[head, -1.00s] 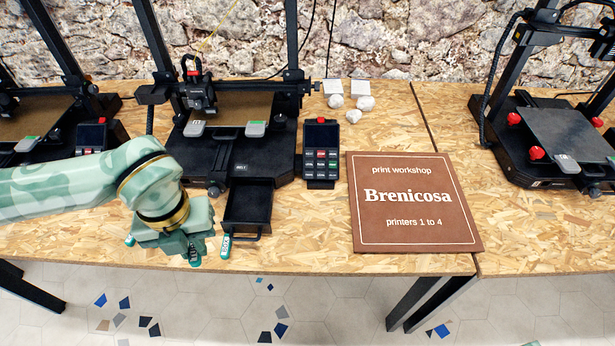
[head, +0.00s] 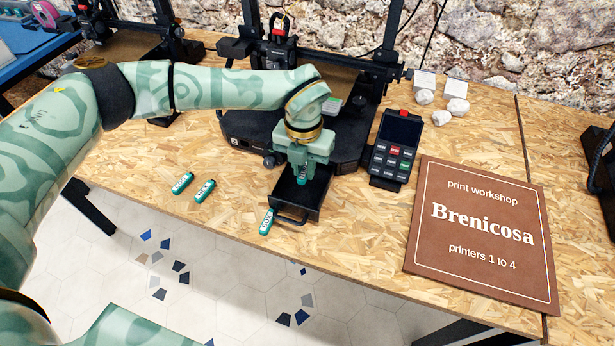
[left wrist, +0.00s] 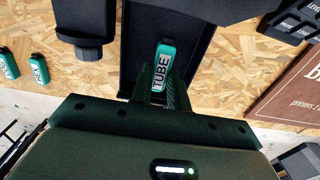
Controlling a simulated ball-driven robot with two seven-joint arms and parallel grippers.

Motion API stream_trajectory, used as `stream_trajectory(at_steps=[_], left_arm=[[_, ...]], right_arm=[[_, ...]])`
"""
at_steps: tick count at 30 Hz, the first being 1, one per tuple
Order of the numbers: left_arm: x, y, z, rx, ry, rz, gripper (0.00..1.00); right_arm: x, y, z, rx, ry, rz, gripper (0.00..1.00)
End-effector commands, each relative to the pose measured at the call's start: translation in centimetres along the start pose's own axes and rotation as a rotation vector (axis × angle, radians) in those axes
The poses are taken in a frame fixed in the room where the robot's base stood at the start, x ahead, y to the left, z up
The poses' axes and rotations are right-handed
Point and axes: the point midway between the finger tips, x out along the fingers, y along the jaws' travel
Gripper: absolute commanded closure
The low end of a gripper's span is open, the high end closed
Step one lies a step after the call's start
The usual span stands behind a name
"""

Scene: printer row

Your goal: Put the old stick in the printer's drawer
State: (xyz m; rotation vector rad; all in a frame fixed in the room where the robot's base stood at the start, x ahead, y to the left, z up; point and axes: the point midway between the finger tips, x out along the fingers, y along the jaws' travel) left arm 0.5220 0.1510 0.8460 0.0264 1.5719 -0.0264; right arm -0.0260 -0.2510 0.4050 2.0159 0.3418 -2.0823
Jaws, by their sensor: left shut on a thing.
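My left gripper (head: 302,178) is shut on a teal stick (left wrist: 163,65) with a white label reading TUBE. The drawer's dark inside also shows around the stick in the left wrist view (left wrist: 133,50). Whether the stick touches the drawer floor, I cannot tell. Three similar teal sticks lie on the table: one (head: 182,183) and another (head: 205,191) to the left, and one (head: 267,222) beside the drawer's left front. My right gripper is not in view.
The printer (head: 248,130) stands behind the drawer, with a keypad unit (head: 392,148) to its right. A brown Brenicosa sign (head: 482,232) lies at the right. White stones (head: 458,106) sit behind. The table's front edge is close to the drawer.

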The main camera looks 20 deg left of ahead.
Motion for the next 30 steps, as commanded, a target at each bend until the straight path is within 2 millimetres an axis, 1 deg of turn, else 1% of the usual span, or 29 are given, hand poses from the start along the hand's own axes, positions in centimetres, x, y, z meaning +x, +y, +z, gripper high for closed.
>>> stream_trajectory(at_steps=[5,6,9,11,18,22,23,24,25,30], left_arm=[[1.2,0.0,0.9,0.0,0.001,0.0,1.0],[1.8,0.1,1.2,-0.001,0.002,0.0,1.0],[3.8,0.1,1.1,0.001,0.004,-0.001,1.0],[4.5,0.1,1.1,0.0,0.004,-0.001,1.0],[4.2,0.1,1.1,0.0,-0.001,-0.001,1.0],[4.5,0.1,1.1,-0.001,0.0,0.0,1.0],[4.5,0.1,1.1,-0.001,0.0,0.0,0.75],[4.5,0.1,1.1,-0.001,-0.001,0.0,0.64],[4.5,0.1,1.1,0.0,-0.001,0.0,0.61],[4.4,0.1,1.1,0.0,-0.001,-0.001,0.61]], right_arm=[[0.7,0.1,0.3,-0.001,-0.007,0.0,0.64],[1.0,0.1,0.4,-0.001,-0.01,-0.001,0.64],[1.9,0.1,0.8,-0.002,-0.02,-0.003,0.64],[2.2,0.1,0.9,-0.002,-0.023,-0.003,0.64],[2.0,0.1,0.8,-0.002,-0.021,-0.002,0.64],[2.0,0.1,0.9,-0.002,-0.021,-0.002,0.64],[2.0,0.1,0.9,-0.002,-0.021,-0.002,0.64],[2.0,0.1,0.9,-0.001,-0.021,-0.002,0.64],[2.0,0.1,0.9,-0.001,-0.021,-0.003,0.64],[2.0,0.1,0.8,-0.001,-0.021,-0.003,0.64]])
